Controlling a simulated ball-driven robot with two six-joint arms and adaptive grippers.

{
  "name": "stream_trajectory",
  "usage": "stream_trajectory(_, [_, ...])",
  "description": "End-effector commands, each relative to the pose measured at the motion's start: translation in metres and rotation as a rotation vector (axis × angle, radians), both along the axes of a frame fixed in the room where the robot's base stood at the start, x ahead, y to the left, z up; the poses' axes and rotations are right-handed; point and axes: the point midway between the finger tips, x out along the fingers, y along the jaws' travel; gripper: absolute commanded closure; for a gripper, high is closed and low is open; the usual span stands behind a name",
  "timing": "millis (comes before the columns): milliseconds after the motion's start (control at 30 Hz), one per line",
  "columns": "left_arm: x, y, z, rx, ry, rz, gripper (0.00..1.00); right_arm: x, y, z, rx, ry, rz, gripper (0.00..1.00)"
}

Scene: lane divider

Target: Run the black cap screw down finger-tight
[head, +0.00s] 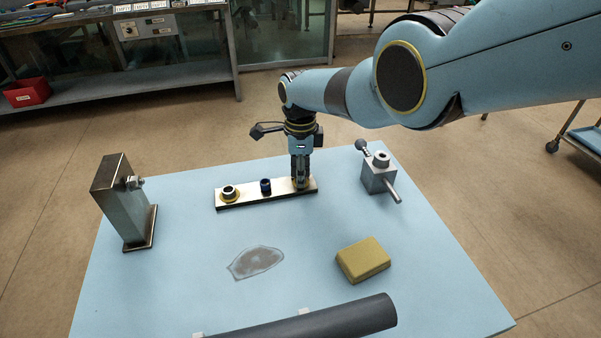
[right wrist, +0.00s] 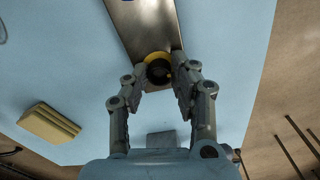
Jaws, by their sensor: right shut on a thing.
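A metal plate (head: 246,195) lies near the back of the blue table top and carries a row of fasteners. The black cap screw (right wrist: 157,71) shows in the right wrist view at the plate's end, with a yellow ring around it. My right gripper (head: 300,183) points down at the plate's right end and is shut on the cap screw. In the right wrist view my gripper's fingers (right wrist: 161,82) stand on either side of the screw head. In the head view the fingers hide most of the screw. My left gripper is not in view.
A silver fastener with a yellow ring (head: 229,192) and a dark blue one (head: 265,186) stand on the plate. A metal bracket (head: 124,205) is left, a grey lever block (head: 378,178) right. A yellow sponge (head: 363,260), a grey patch (head: 256,262) and a dark tube (head: 320,322) lie in front.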

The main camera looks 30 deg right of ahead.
Motion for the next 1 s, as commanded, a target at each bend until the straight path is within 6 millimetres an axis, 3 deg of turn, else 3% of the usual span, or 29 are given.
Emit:
stream_trajectory(33, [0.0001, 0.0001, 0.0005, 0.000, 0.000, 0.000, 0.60, 0.0064, -0.0011, 0.0059, -0.002, -0.015, -0.012, 1.00])
stream_trajectory(600, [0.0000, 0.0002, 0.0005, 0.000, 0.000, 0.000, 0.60, 0.0065, -0.0012, 0.0059, -0.001, -0.015, -0.040, 1.00])
stream_trajectory(633, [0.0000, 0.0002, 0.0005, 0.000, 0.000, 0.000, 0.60, 0.0065, -0.0012, 0.0059, -0.001, -0.015, -0.040, 0.72])
stream_trajectory(700, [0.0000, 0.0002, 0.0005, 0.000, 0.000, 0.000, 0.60, 0.0061, -0.0011, 0.0055, -0.001, -0.014, -0.039, 0.62])
stream_trajectory(800, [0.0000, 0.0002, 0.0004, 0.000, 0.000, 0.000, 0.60, 0.0045, -0.0008, 0.0040, -0.001, -0.011, -0.039, 0.53])
stream_trajectory(1000, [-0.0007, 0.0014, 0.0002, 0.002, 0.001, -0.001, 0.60, 0.0025, -0.0003, 0.0023, -0.001, -0.005, -0.039, 0.53])
